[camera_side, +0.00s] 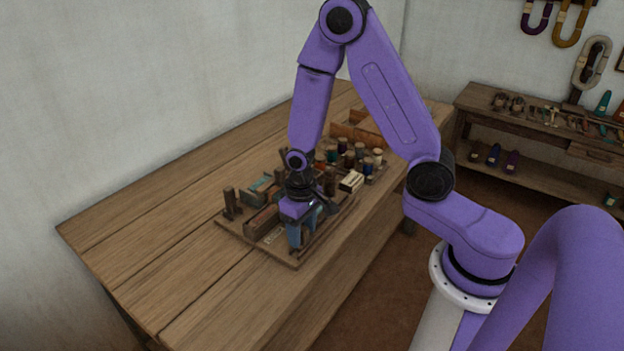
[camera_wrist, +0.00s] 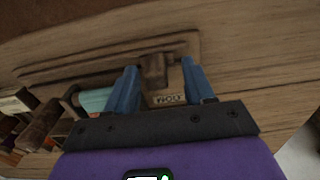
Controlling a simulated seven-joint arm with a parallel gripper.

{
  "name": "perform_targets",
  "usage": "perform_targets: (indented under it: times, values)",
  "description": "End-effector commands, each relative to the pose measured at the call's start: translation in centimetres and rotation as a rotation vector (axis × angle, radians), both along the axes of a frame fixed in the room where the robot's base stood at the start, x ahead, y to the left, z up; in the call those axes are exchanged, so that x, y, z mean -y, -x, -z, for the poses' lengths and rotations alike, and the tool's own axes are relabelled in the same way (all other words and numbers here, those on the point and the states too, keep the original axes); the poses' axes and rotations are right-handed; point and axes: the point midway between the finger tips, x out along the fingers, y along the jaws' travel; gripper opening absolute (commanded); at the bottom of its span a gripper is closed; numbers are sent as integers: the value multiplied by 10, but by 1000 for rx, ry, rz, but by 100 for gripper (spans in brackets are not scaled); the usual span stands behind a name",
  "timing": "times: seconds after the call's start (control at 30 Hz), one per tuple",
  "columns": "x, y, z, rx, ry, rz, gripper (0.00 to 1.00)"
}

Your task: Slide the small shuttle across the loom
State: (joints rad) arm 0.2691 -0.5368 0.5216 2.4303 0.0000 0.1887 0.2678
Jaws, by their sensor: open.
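The small loom sits on a flat wooden board (camera_side: 288,260) on the table, and the board also shows in the wrist view. My gripper (camera_side: 303,238) is low over the near end of the board, pointing down. In the wrist view my gripper (camera_wrist: 160,82) has its two blue fingers apart. A small dark brown wooden block (camera_wrist: 153,72) shows between and beyond the fingers; I cannot tell if it is the small shuttle. A pale label (camera_wrist: 168,99) lies beside it, its lettering hard to read. My gripper hides part of the loom in the side view.
Several thread spools (camera_side: 345,158) and an open wooden box (camera_side: 358,130) stand behind the loom. A white labelled block (camera_side: 351,181) is right of my gripper. An upright peg (camera_side: 230,199) rises at the board's left. The table's left part (camera_side: 150,240) is clear.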

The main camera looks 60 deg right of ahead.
Motion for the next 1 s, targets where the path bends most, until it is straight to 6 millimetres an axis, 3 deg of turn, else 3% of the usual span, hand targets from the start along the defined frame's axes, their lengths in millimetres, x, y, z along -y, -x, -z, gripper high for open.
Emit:
perform_targets:
  times: [0.6,1.0]
  values:
    - [0,0,-47,2,0,0,53]
    - [0,0,-51,-1,0,-1,53]
